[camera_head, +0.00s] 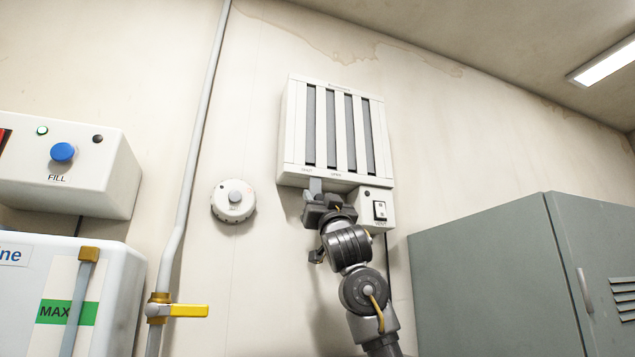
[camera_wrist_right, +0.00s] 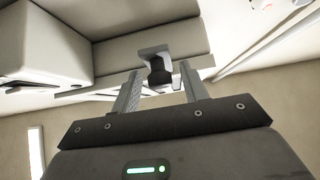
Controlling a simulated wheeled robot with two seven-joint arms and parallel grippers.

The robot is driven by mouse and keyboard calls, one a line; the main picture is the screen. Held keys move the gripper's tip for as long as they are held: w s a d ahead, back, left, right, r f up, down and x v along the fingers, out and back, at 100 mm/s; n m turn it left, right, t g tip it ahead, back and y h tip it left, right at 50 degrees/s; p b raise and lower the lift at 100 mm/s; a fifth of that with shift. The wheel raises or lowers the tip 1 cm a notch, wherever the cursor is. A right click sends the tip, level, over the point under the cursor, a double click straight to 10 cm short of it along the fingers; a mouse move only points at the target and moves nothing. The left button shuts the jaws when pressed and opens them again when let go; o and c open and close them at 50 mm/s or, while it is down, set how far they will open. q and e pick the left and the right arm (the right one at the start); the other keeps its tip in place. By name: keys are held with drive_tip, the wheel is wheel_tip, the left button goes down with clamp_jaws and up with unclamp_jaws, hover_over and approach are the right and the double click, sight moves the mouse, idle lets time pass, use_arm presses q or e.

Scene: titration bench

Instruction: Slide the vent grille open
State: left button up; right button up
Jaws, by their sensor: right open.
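The white vent grille (camera_head: 337,150) is mounted on the wall, with several tall dark slots between its white slats. Two small labels sit along its lower edge. A grey slider tab (camera_head: 316,185) hangs below that edge, under the left label. My right gripper (camera_head: 322,203) is just below the grille at the tab, partly hiding it. In the right wrist view, the open fingers (camera_wrist_right: 160,82) stand on either side of the tab's dark knob (camera_wrist_right: 160,72), with visible gaps. Whether either finger touches it is hard to tell. My left gripper is not in view.
A switch box (camera_head: 366,197) sits against the grille's lower right, close to my right wrist. A round white dial (camera_head: 233,201) and a pipe with a yellow valve handle (camera_head: 187,311) are to the left. A grey cabinet (camera_head: 480,275) stands at the right.

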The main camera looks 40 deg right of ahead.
sight(318, 186)
drive_tip(key=shift+p+x, duration=0.5)
drive_tip(key=shift+x, duration=0.5)
drive_tip(key=shift+w+d+r, duration=0.1)
drive_tip(key=shift+w+r, duration=0.05)
drive_tip(key=shift+c, duration=0.4)
